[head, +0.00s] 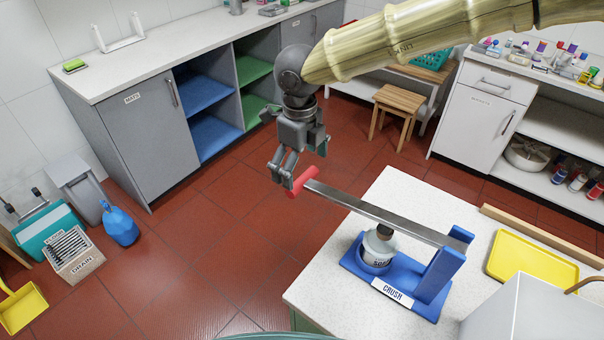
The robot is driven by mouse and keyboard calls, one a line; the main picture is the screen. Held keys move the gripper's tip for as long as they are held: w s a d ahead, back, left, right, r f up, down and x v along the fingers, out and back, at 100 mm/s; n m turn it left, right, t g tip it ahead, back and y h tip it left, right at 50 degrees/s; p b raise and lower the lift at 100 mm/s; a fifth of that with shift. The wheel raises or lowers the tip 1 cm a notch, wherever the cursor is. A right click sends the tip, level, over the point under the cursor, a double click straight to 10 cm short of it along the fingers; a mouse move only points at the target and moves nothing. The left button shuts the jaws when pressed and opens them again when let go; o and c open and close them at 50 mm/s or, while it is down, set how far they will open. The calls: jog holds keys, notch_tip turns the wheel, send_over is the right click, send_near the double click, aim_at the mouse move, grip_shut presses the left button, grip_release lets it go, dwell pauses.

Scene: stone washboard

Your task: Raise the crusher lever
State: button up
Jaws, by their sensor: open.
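The crusher (432,283) is a blue stand with a post and a "CRUSH" label, set on the pale counter. Its long grey metal lever (375,210) runs from the post to the upper left and ends in a red handle (306,181) that juts past the counter edge. A pale can (379,245) with a dark top stands in the blue cup under the lever; I cannot tell whether they touch. My gripper (284,178) is open and points down at the left end of the red handle. The fingers partly overlap the handle; contact is unclear.
A yellow tray (533,258) and a wooden strip (540,235) lie right of the crusher. A grey box (535,312) stands at the counter's front right. Red floor is open left of the counter. A wooden stool (398,107) stands behind.

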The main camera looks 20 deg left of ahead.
aim_at(303, 177)
jog(key=w+f, duration=0.2)
jog(key=f, duration=0.1)
jog(key=w+f, duration=0.1)
jog(key=f, duration=0.1)
jog(key=shift+w+f+p, duration=0.1)
jog(key=shift+f+p, duration=0.05)
jog(key=shift+p, duration=0.2)
jog(key=shift+f, duration=0.25)
jog(key=shift+s+a, duration=0.1)
jog(key=shift+s, duration=0.7)
jog(key=shift+w+f, duration=0.3)
jog(key=shift+w, duration=0.15)
jog(key=c, duration=0.3)
jog(key=shift+s+r, duration=0.15)
jog(key=shift+s, duration=0.1)
jog(key=c, duration=0.7)
jog(key=shift+w, duration=0.15)
jog(key=shift+c, duration=1)
